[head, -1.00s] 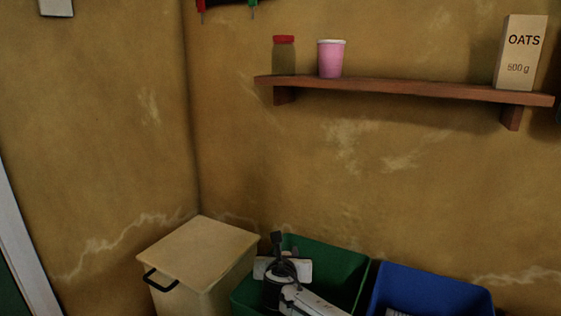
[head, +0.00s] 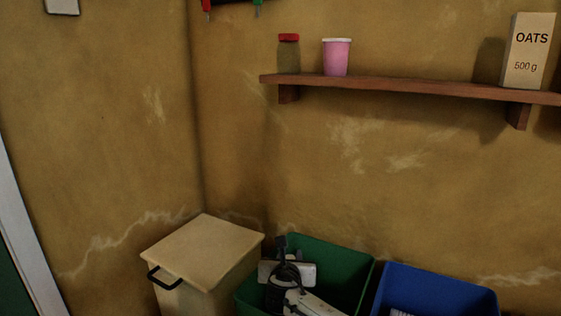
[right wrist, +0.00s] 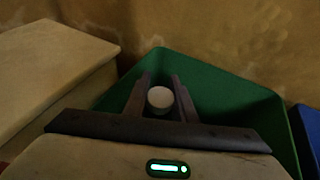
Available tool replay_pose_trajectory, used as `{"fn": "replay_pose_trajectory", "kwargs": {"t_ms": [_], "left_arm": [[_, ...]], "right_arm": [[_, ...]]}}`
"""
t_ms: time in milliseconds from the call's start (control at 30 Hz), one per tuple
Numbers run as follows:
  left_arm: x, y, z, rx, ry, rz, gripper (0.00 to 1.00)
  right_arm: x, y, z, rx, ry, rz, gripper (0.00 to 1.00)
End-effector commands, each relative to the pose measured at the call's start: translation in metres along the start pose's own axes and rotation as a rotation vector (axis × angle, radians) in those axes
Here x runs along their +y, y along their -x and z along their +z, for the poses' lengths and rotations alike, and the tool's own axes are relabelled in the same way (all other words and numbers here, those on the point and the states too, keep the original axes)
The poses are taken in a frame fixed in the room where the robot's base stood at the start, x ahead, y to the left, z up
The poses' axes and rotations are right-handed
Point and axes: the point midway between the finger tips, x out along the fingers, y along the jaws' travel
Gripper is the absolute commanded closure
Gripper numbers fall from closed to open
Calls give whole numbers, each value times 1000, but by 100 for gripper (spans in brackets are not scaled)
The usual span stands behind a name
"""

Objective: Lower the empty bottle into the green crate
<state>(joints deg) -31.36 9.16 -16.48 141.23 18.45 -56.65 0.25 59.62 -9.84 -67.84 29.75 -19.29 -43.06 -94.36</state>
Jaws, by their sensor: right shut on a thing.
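The green crate (head: 345,262) stands at the bottom middle of the head view, its near part cut off by the frame. It also shows in the right wrist view (right wrist: 235,92). My right gripper (right wrist: 160,78) is over the crate's opening. Its two dark fingers are shut on the bottle (right wrist: 160,100), of which only a round whitish top shows between them. In the head view the same gripper (head: 281,246) appears over the left part of the crate, and I cannot make out the bottle there. How deep the bottle sits is hidden. My left gripper is out of view.
A beige lidded bin (head: 205,248) with a black handle stands close at the crate's left. A blue crate (head: 440,285) stands at its right. Behind is a wall with a shelf (head: 400,87) holding a red-lidded jar (head: 289,55), a pink cup (head: 337,57) and an oats box (head: 529,52).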

Motion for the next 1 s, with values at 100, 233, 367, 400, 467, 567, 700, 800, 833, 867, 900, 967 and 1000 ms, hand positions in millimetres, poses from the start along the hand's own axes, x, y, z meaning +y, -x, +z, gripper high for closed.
{"fn": "replay_pose_trajectory", "kwargs": {"t_ms": [100,233,367,400,467,567,700,800,833,867,900,967,1000], "left_arm": [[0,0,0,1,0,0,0],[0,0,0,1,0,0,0],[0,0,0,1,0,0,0],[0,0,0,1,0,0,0],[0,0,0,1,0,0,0],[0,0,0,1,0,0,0],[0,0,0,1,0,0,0],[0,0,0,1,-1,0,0],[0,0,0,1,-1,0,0],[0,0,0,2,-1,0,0],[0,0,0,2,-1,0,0],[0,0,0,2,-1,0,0],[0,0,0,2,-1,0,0]], "right_arm": [[-1,-1,-1,-2,0,-1,100],[-4,-2,-3,-2,-1,-4,100],[-6,-3,-5,-1,-3,-7,100],[-6,-3,-5,-1,-3,-8,100],[-7,-3,-6,-1,-4,-9,100],[-9,-4,-8,-1,-5,-11,100],[-11,-5,-9,-1,-6,-14,100],[-13,-6,-11,-1,-6,-16,100],[-13,-6,-11,-1,-7,-16,100],[-14,-6,-12,-1,-7,-17,100],[-14,-6,-12,-1,-7,-18,100],[-15,-7,-13,-1,-8,-19,100],[-16,-7,-13,-1,-8,-19,100]]}}
